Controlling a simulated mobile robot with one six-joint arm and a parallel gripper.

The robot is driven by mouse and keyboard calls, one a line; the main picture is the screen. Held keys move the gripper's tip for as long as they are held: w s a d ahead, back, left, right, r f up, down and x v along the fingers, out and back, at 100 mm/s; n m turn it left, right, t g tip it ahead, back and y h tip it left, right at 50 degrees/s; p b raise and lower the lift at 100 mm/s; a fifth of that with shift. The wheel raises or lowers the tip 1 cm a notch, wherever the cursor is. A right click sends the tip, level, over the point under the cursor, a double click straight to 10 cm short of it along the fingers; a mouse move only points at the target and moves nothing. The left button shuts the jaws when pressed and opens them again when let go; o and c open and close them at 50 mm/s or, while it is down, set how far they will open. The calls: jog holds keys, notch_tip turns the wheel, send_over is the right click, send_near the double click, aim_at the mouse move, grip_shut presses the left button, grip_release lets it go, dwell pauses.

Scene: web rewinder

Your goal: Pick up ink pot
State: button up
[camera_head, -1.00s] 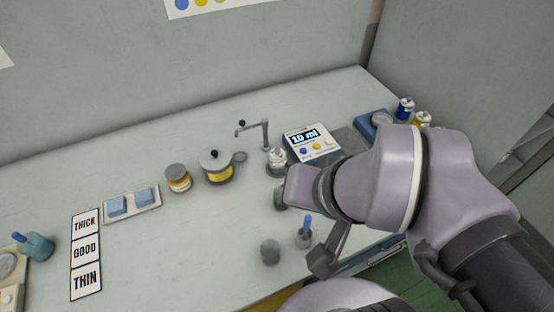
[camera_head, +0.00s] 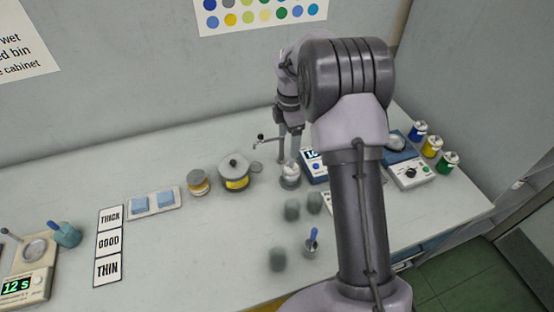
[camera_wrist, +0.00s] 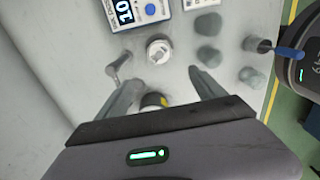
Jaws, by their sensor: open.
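The ink pot, a grey lidded pot with a yellow band (camera_head: 236,182), stands upright on the bench at the middle back. A ring-like handle juts from its right side. My gripper (camera_head: 289,148) is open and empty, pointing down, to the right of the pot and above the bench. In the wrist view, what looks like the pot (camera_wrist: 153,99) shows low between the open fingers, mostly hidden by the gripper body. A small white-topped jar (camera_head: 290,172) stands close below my fingers; it also shows ahead of the fingertips in the wrist view (camera_wrist: 158,50).
A tap (camera_head: 262,141) stands behind the pot. A yellow-banded jar (camera_head: 198,184) is to its left. Several grey-green cups (camera_head: 292,210) and a blue-handled cup (camera_head: 311,243) stand in front. Coloured cans (camera_head: 432,147) are at right.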

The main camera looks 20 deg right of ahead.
aim_at(288, 168)
notch_tip(288, 168, down, 12)
jog(key=b, duration=0.4)
jog(key=shift+d, duration=0.15)
jog(key=f+b, duration=0.1)
jog(key=f, duration=0.1)
jog(key=d+f+b, duration=0.1)
jog(key=f+b, duration=0.1)
jog(key=f, duration=0.1)
jog(key=shift+d+f, duration=0.1)
jog(key=shift+f, duration=0.15)
jog(key=shift+s+r, duration=0.1)
jog(key=shift+r, duration=0.1)
jog(key=shift+c, duration=0.9)
jog(key=c, duration=1.4)
